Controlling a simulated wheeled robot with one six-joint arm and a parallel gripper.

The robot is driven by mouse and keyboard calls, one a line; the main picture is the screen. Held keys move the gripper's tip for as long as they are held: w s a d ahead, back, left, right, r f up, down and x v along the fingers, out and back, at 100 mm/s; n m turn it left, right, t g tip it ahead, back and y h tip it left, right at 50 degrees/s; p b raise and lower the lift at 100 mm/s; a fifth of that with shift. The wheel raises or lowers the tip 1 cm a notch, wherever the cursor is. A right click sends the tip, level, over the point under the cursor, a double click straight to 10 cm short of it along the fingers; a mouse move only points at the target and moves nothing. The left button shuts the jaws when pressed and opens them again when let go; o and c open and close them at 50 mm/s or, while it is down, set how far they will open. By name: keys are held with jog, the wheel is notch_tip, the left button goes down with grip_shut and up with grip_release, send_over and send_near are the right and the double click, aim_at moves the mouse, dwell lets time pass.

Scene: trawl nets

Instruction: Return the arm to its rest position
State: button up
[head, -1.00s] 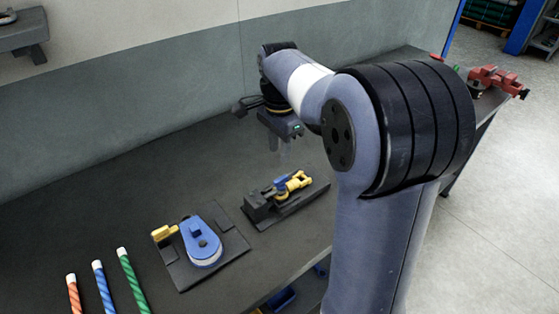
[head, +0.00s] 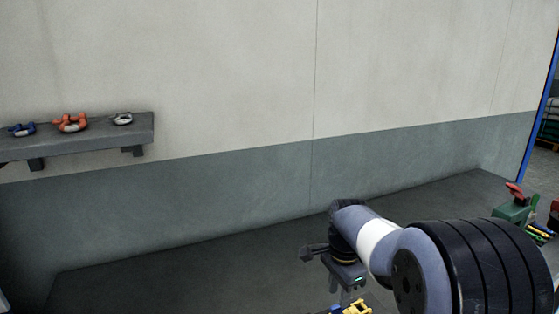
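My arm (head: 378,243) reaches in from the lower right of the head view, bent over the dark workbench. My gripper (head: 342,293) points down from the wrist, close to the bottom edge of the picture. Its two fingers look apart, and I see nothing held between them. A yellow and blue tool (head: 355,308) shows just below and beside the fingers, mostly cut off by the picture's edge.
A wall shelf (head: 100,136) at the left holds a blue shackle (head: 22,130), an orange shackle (head: 71,123) and a grey shackle (head: 122,119). A green and red device (head: 512,207) stands at the far right.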

aim_at(337, 307)
notch_tip(337, 307, down, 4)
jog(key=shift+r, duration=0.15)
dwell(0.6)
notch_tip(337, 307, up, 11)
notch_tip(337, 307, down, 11)
jog(key=shift+r, duration=0.1)
jog(key=n+b, duration=0.1)
jog(key=n, duration=0.5)
jog(key=shift+s+d+n+b, duration=0.15)
jog(key=shift+n+b, duration=0.6)
jog(key=shift+n, duration=1.75)
